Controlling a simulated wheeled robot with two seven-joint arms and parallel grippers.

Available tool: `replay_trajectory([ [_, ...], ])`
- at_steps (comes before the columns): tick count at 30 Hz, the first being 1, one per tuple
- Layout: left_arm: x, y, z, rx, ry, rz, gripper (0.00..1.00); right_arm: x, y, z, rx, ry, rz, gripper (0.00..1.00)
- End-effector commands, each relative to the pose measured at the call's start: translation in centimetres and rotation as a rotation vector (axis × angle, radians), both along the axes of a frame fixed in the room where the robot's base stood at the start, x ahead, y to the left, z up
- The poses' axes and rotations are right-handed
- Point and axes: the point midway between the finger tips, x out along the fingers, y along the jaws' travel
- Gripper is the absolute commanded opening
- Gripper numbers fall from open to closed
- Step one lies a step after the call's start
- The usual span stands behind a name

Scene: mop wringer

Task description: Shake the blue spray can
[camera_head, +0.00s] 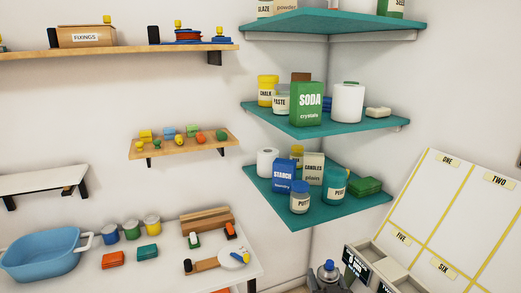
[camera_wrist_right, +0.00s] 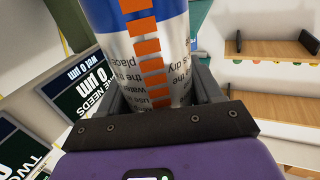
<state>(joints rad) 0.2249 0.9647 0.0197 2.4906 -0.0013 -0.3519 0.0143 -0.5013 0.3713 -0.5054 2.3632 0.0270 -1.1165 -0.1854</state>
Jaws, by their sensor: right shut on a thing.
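In the right wrist view the can (camera_wrist_right: 150,55) is large, blue and white with orange bars and printed text that reads upside down. My right gripper (camera_wrist_right: 155,90) is shut on the can, with a dark finger on each side of it. In the head view this gripper (camera_head: 328,284) is partly cut off by the bottom edge. My left gripper is in neither view.
A teal corner shelf (camera_head: 270,195) with boxes and jars stands behind the can. A sectioned white board (camera_head: 440,215) with yellow lines and dark signs (camera_head: 355,264) are close on the right. A white table (camera_head: 85,275) with a blue basin (camera_head: 42,255) is at the left.

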Motion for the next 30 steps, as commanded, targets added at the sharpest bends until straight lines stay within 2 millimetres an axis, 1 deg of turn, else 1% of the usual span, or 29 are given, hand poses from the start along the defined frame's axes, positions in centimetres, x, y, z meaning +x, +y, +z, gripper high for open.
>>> replay_trajectory([
  [1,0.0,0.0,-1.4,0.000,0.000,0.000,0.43,0.0,-0.1,-1.3,0.001,-0.003,-0.001,0.33],
  [3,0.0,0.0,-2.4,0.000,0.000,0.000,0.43,0.0,-0.1,-2.2,0.000,-0.004,-0.001,0.33],
  [6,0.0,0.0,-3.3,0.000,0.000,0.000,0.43,0.0,0.0,-3.0,0.000,-0.004,-0.001,0.33],
  [16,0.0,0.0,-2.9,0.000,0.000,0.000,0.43,0.0,0.0,-2.5,0.000,-0.004,-0.001,0.33],
  [20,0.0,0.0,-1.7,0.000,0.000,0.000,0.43,0.0,0.0,-1.0,0.001,-0.005,0.000,0.33],
  [27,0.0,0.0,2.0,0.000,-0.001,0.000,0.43,0.0,0.0,4.3,0.003,-0.006,-0.001,0.33],
  [30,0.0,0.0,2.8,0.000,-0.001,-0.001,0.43,0.0,0.0,5.5,0.000,-0.004,0.000,0.33],
])
